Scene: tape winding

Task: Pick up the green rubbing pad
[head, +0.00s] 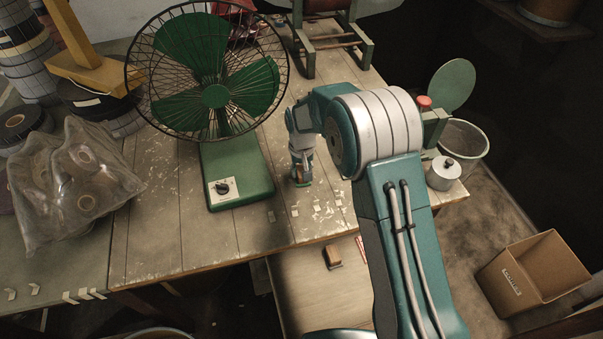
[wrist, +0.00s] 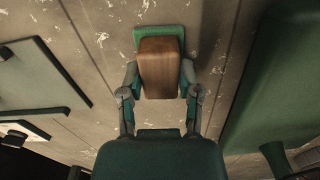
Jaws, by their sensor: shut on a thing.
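The green rubbing pad (wrist: 158,32) has a brown wooden block handle on top and lies at the centre of the wrist view. My gripper (wrist: 159,78) is shut on the pad, one finger on each side of the wooden handle. In the head view my gripper (head: 301,178) points down at the table, right of the green fan base, with a bit of brown wood between its fingers. Most of the pad is hidden there by the gripper. Whether the pad touches the table or is just above it, I cannot tell.
A green caged fan (head: 215,95) stands close left of my gripper. A bag of rolls (head: 75,180) lies farther left. A metal canister (head: 443,174) stands at the table's right edge. A brown block (head: 332,257) lies on a lower surface. A cardboard box (head: 535,275) is on the floor.

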